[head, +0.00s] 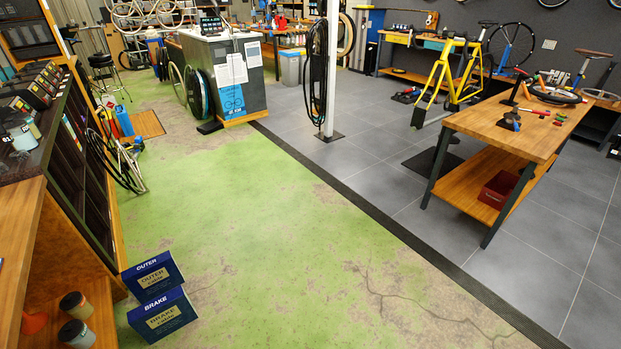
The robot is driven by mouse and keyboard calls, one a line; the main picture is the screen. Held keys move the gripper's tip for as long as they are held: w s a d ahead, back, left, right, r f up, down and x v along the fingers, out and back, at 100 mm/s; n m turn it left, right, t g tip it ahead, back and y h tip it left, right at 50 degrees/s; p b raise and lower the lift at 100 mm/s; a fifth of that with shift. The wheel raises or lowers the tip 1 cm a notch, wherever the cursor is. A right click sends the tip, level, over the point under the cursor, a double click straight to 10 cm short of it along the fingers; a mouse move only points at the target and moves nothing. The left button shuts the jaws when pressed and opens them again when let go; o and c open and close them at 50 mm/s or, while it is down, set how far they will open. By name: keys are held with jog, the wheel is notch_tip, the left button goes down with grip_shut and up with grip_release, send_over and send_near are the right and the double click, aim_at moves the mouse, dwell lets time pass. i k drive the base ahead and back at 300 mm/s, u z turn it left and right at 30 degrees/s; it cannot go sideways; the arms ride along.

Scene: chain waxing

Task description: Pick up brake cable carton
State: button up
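The brake cable carton (165,322) is a dark blue box with a pale label, in the head view at the lower left. It stands on the green floor close to the wooden shelf unit. A second blue carton marked OUTER (152,276) is just behind it in the picture, and the two overlap in view. I cannot tell whether the outer carton stands on the floor or rests on the brake carton. My gripper is not in view.
A wooden shelf unit (62,255) lines the left, with jars (75,304) on its low shelf. A workbench (513,125) stands on grey tiles at the right. A white post (331,75) rises mid-scene. The green floor (270,230) between is clear.

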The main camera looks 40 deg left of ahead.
aim_at(154, 320)
jog(key=u, duration=2.45)
jog(key=i, duration=2.6)
jog(key=u, duration=1.8)
